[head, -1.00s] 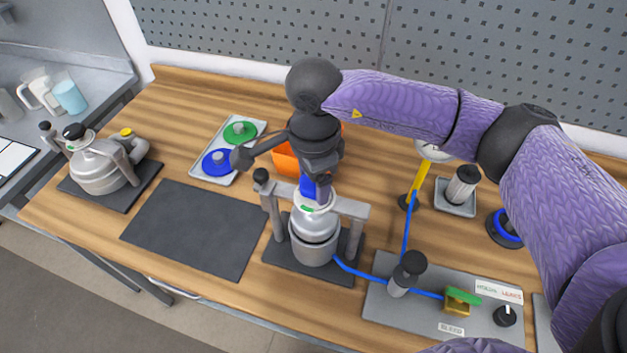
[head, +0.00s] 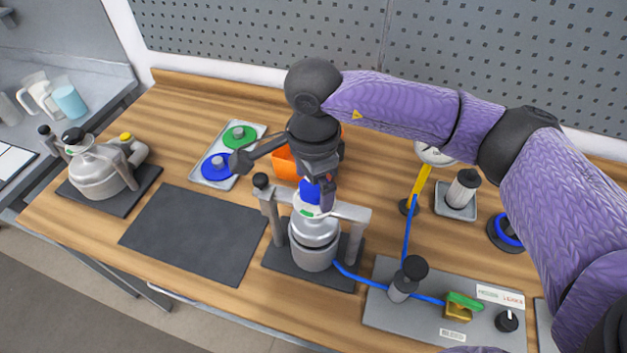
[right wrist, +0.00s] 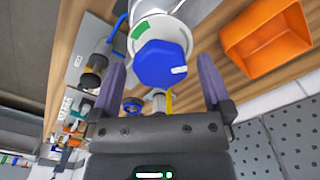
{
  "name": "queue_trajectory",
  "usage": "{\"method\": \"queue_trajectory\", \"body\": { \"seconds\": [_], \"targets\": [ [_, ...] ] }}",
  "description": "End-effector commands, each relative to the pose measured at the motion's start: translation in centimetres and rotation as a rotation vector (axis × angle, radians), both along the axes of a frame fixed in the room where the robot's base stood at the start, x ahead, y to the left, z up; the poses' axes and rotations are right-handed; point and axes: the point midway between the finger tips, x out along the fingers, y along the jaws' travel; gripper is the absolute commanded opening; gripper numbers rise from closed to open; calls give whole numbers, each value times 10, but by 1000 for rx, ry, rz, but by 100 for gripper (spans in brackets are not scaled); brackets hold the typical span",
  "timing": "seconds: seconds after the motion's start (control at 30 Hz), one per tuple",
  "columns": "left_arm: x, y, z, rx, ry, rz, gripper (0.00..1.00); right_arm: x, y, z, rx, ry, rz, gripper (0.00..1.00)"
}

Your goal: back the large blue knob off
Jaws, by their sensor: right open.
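The large blue knob (head: 309,191) sits on top of the silver agitator vessel (head: 312,232), which stands in a grey frame on a dark mat. In the right wrist view the knob (right wrist: 162,63) is a blue faceted cap with a small white mark, above a white collar with a green label. My right gripper (head: 318,196) points down over the knob. In the right wrist view its two fingers (right wrist: 160,68) are spread wide, with the knob between their tips and gaps at both sides. My left gripper is not in view.
An orange bin (head: 286,163) stands just behind the vessel. A tray (head: 207,178) with a green and a blue lid is at the back left. A blue hose runs to a grey panel (head: 380,310) at the right. The dark mat (head: 190,235) at the left is bare.

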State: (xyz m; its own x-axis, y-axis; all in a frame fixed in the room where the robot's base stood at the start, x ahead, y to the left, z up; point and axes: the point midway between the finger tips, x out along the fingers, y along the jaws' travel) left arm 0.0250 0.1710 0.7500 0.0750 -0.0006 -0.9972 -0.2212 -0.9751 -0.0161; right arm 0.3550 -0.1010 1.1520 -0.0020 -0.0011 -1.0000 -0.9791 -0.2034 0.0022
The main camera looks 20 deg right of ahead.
Motion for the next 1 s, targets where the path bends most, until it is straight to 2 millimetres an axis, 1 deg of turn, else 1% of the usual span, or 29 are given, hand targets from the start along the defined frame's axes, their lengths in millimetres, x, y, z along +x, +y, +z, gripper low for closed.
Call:
{"method": "queue_trajectory", "body": {
  "seconds": [0.07,0.2,0.3,0.4,0.53,0.87,0.93,0.97,1.0],
  "targets": [
    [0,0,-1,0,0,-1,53,1,0,15,1,-5,0,100],
    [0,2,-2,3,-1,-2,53,1,0,53,2,-6,1,100],
    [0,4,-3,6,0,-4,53,1,0,74,1,-4,0,100],
    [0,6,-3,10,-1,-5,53,1,0,88,0,-2,-1,100],
    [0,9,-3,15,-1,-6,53,0,0,94,0,1,1,100],
    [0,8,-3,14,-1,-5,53,0,0,94,1,1,1,100],
    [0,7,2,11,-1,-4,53,0,0,99,0,0,1,100],
    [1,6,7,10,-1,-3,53,0,0,104,0,-1,1,100],
    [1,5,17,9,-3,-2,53,0,0,115,0,-2,1,100]
  ]
}}
